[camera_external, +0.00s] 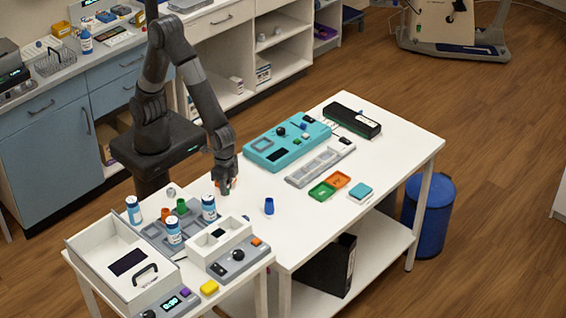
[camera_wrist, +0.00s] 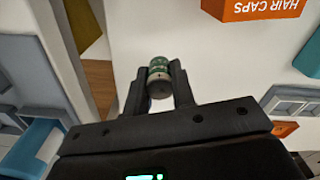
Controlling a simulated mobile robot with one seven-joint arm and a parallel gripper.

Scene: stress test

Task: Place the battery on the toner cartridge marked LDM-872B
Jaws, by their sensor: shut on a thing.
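My gripper (camera_wrist: 159,82) is shut on a small green and grey cylinder, the battery (camera_wrist: 159,72), held between the fingertips in the wrist view. In the external view my gripper (camera_external: 228,187) is low over the left part of the white table; the battery cannot be made out there. A long black toner cartridge (camera_external: 352,120) with a pale label lies at the table's far end, well to the right of and beyond my gripper. Its marking is too small to read.
A teal device (camera_external: 287,141), a grey tray (camera_external: 320,163), green (camera_external: 322,191) and orange (camera_external: 338,180) trays and a blue bottle (camera_external: 269,206) stand on the table (camera_external: 385,165). Bottles and a white case (camera_external: 122,264) are near left. An orange box (camera_wrist: 250,9) shows in the wrist view.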

